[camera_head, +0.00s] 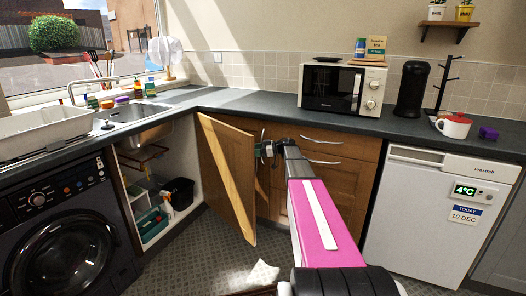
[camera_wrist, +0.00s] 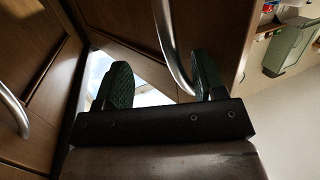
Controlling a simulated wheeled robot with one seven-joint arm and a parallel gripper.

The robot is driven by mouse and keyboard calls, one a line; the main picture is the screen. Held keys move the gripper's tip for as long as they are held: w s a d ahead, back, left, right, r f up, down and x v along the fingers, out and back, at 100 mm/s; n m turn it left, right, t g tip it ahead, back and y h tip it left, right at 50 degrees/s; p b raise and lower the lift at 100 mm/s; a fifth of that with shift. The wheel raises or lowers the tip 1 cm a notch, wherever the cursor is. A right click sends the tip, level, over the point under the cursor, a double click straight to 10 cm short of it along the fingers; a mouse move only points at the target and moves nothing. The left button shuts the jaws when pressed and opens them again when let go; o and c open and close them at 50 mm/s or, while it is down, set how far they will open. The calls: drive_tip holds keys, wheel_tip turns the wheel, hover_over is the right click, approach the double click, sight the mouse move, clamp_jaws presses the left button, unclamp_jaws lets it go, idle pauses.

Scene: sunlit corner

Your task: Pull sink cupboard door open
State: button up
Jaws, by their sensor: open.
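The sink cupboard door (camera_head: 226,170) is a wooden panel standing well open, swung out from the unit. Its edge also shows in the wrist view (camera_wrist: 215,22). The open sink cupboard (camera_head: 158,190) shows white walls and stored items to the left of the door. My gripper (camera_head: 267,149) is at the right-hand face of the door, near its upper part. In the wrist view, my gripper (camera_wrist: 163,82) has its two green-padded fingers apart, with the curved metal handle (camera_wrist: 170,45) passing between them. I cannot tell whether either finger touches the handle.
Closed wooden cupboards and drawers (camera_head: 338,165) stand behind my arm. A washing machine (camera_head: 68,225) is at the left and a white fridge (camera_head: 432,215) at the right. A white cloth or paper (camera_head: 263,273) lies on the floor (camera_head: 200,265).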

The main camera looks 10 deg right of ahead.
sight(248, 150)
drive_tip(key=shift+o, duration=1.3)
drive_tip(key=shift+m+t+y, duration=0.3)
drive_tip(key=shift+t+y, duration=0.1)
drive_tip(key=shift+y, duration=0.4)
drive_tip(key=a+r, duration=0.1)
drive_tip(key=r, duration=0.1)
drive_tip(key=a+r, duration=0.4)
drive_tip(key=shift+s+r, duration=0.2)
drive_tip(key=shift+r, duration=0.2)
drive_tip(key=shift+d, duration=0.1)
drive_tip(key=f+h, duration=0.1)
drive_tip(key=f, duration=0.1)
drive_tip(key=f+g+h, duration=0.1)
drive_tip(key=s+f+n+h, duration=0.1)
drive_tip(key=f, duration=0.1)
drive_tip(key=shift+d+f, duration=0.3)
drive_tip(key=shift+c, duration=0.5)
drive_tip(key=shift+w+d, duration=0.15)
drive_tip(key=shift+d, duration=0.45)
drive_tip(key=shift+c, duration=1.1)
drive_tip(key=w+d, duration=0.1)
drive_tip(key=d, duration=1)
drive_tip(key=shift+w+f+g, duration=0.3)
drive_tip(key=shift+w+g, duration=0.05)
drive_tip(key=shift+g, duration=0.05)
drive_tip(key=shift+d, duration=0.1)
drive_tip(key=shift+s, duration=0.1)
